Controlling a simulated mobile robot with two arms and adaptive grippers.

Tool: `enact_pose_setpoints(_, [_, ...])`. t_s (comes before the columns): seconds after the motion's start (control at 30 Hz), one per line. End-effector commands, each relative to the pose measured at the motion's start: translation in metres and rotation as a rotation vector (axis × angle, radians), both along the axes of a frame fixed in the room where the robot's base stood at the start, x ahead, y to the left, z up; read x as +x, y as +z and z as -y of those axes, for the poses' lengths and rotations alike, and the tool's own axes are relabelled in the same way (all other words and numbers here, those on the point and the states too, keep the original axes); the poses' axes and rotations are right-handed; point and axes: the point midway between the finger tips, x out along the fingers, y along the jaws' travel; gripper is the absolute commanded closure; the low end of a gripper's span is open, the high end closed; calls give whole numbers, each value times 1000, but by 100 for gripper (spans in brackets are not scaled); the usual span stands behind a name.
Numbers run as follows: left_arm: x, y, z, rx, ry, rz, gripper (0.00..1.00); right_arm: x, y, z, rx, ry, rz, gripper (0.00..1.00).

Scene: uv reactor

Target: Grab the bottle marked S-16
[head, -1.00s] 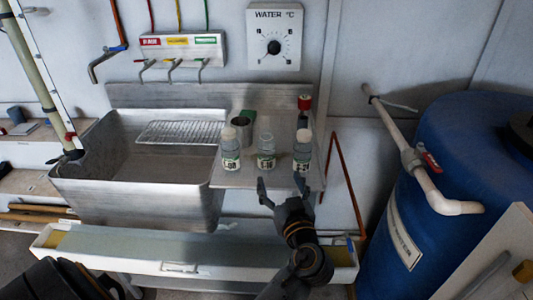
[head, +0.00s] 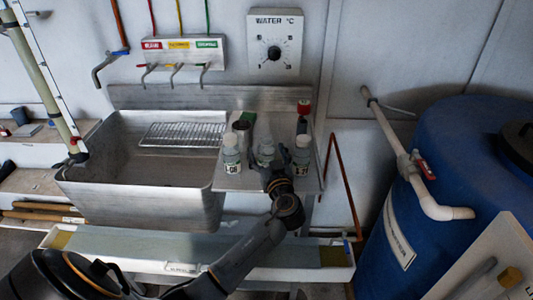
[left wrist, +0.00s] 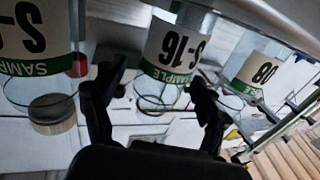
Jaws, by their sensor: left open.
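The bottle marked S-16 (head: 265,152) is the middle of three clear bottles on the steel ledge (head: 228,180) right of the sink. Its white and green label shows upside down in the left wrist view (left wrist: 172,50). Its top looks uncapped. My left gripper (head: 272,170) is in front of it at the ledge, partly hiding it. In the left wrist view the open fingers (left wrist: 158,82) stand on either side of this bottle, with gaps visible; contact cannot be told. My right gripper is not in view.
A capped bottle (head: 230,158) stands close on the left, its label ending in 08 in the left wrist view (left wrist: 258,75). Another capped bottle (head: 302,158) stands close on the right. The sink (head: 140,185) is left.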

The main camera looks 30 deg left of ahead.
Motion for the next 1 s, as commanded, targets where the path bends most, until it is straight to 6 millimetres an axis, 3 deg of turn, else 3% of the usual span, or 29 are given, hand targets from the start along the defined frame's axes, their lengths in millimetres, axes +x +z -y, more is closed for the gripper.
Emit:
enact_pose_setpoints(0.27, [2, -1, -3, -1, 0, 0, 25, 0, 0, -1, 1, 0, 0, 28])
enact_pose_setpoints(0.53, [2, -1, -2, -1, 0, 1, 78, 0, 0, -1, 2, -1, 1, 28])
enact_pose_setpoints(1.0, [2, 8, -2, -2, 0, 4, 78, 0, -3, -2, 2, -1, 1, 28])
